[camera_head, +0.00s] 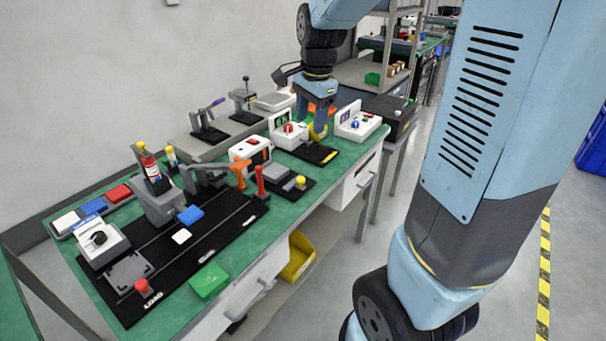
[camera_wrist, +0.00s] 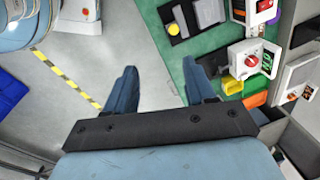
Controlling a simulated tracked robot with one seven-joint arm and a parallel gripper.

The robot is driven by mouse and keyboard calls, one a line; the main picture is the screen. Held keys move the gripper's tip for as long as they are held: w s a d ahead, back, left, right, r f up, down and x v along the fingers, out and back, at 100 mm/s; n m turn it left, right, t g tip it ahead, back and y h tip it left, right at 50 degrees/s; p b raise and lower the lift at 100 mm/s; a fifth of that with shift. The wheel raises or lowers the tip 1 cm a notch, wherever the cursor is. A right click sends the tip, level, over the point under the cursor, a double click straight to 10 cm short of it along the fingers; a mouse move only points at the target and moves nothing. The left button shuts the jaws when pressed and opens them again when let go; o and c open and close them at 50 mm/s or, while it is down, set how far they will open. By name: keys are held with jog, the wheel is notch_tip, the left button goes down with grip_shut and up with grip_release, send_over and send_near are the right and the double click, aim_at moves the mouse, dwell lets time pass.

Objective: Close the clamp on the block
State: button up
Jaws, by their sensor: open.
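Several clamp-like fixtures stand on the green bench, and I cannot tell for sure which one the task names. A low grey block with a yellow knob (camera_head: 300,181) sits on a black base; the knob also shows in the wrist view (camera_wrist: 173,29). My gripper (camera_wrist: 160,82) is open, with nothing between its fingers. In the head view it hangs at the bench's far end, near a yellow part (camera_head: 318,131).
White control boxes with knobs (camera_head: 288,130) stand near my gripper. A yellow bin (camera_head: 298,258) is below. Open floor lies to the right.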

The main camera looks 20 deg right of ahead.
aim_at(300, 178)
jog(key=w+f+m+g, duration=0.2)
jog(key=w+f+m, duration=0.4)
jog(key=w+f, duration=0.25)
notch_tip(300, 178, down, 15)
jog(key=shift+s+r, duration=0.1)
jog(key=shift+s, duration=0.05)
jog(key=shift+c, duration=0.3)
grip_shut()
dwell(0.3)
